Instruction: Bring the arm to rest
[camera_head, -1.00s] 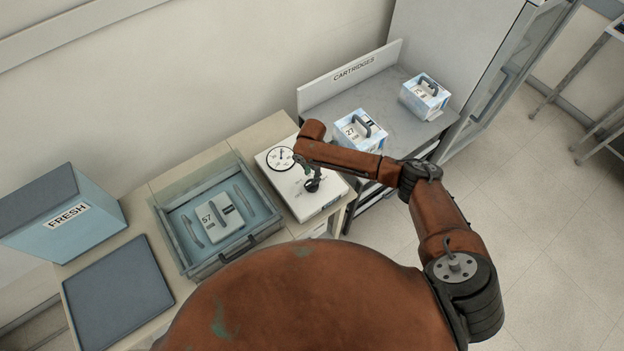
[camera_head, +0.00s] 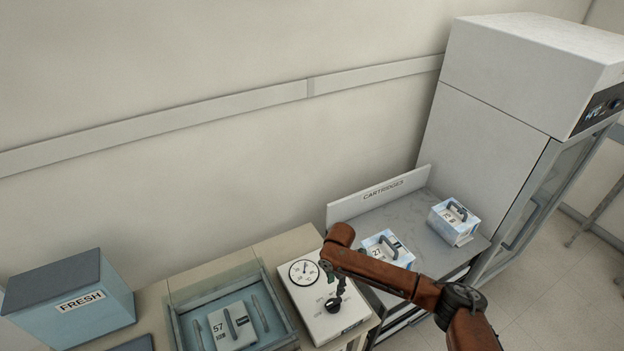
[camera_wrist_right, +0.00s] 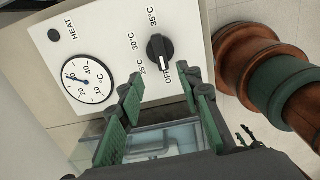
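My right arm reaches in from the lower right in the head view. My right gripper (camera_head: 337,287) hangs over the white heater box near its black knob. In the right wrist view its two green-padded fingers (camera_wrist_right: 160,108) are spread apart with nothing between them. The heater box (camera_head: 314,327) has a round dial (camera_head: 304,272) and a black knob (camera_head: 333,304). In the right wrist view the knob (camera_wrist_right: 160,46) is beyond the fingertips, apart from them, and its white mark seems to point toward OFF. My left gripper is not in view.
Left of the heater box is a clear-walled bath (camera_head: 290,345) holding a cartridge marked 57 (camera_head: 233,330). A blue FRESH box (camera_head: 70,300) stands at far left. Two cartridges (camera_head: 388,250) (camera_head: 453,222) sit on the grey CARTRIDGES bench (camera_head: 412,222), beside a tall cabinet (camera_head: 490,130).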

